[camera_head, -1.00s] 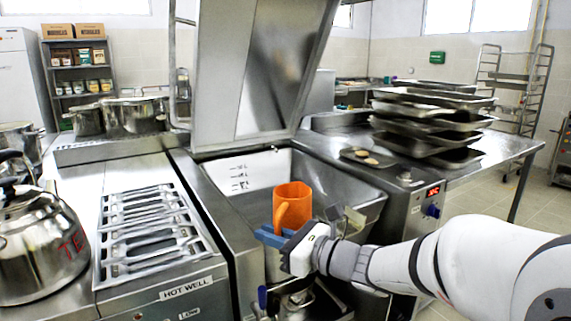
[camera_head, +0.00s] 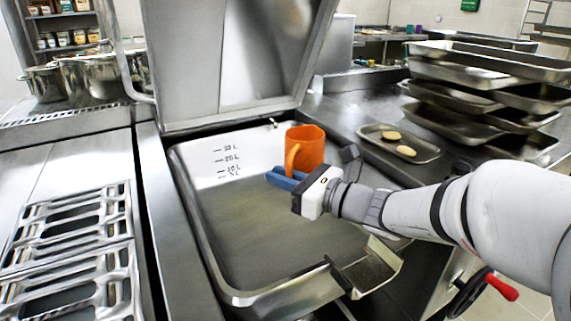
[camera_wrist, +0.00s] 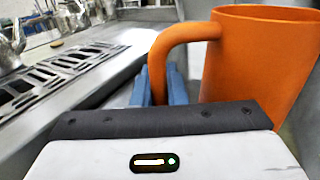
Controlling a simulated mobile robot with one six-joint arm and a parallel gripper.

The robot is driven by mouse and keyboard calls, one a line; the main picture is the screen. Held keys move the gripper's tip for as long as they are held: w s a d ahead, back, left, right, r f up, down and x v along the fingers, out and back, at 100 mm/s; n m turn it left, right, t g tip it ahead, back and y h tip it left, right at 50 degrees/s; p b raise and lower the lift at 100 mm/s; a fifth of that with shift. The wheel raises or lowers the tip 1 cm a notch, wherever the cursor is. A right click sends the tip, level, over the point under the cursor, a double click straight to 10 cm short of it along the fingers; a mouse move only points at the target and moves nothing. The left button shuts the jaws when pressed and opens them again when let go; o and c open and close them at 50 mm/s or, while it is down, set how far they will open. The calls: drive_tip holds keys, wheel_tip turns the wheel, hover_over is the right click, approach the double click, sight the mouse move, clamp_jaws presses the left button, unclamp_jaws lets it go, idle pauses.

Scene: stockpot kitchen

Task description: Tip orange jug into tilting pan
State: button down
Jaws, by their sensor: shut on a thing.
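The orange jug (camera_head: 309,147) is upright in the head view, held over the right part of the tilting pan (camera_head: 215,262). My gripper (camera_head: 284,180) has blue fingers shut on the jug's handle. In the wrist view the jug (camera_wrist: 262,58) fills the upper right, and my gripper's fingers (camera_wrist: 160,85) close around the lower part of its handle. The jug's inside is hidden in both views. The pan's lid (camera_head: 235,60) stands raised behind, and the pan's pouring lip is at its front right.
A hot well with slotted racks (camera_head: 75,240) lies left of the pan. A red-handled wheel (camera_head: 490,290) is at the lower right. Pots (camera_head: 85,80) stand back left.

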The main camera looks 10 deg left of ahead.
sight(295, 137)
drive_tip(key=w+r+m+g+p, duration=0.1)
drive_tip(key=m+p, duration=0.4)
drive_tip(key=p, duration=0.6)
drive_tip(key=w+d+r+m+g+p, duration=0.1)
drive_tip(key=m+p, duration=0.4)
drive_tip(key=p, duration=0.6)
drive_tip(key=w+r+m+g+h+p, duration=0.1)
drive_tip(key=w+r+m+p, duration=0.2)
drive_tip(key=p, duration=0.8)
drive_tip(key=shift+w+d+r+m+g+p, duration=0.15)
drive_tip(key=shift+w+m+g+p, duration=0.05)
drive_tip(key=shift+w+m, duration=0.25)
drive_tip(key=shift+w+d+r+m+g+p, duration=0.1)
drive_tip(key=shift+w+m+g+p, duration=0.1)
drive_tip(key=shift+w+m, duration=0.25)
drive_tip(key=w+d+m+g+p, duration=0.1)
drive_tip(key=w+m+p, duration=0.4)
drive_tip(key=w+p, duration=0.2)
drive_tip(key=shift+w+d+r+g, duration=0.3)
drive_tip(key=shift+d+r, duration=0.1)
drive_tip(key=shift+r, duration=0.05)
idle(0.4)
idle(2.2)
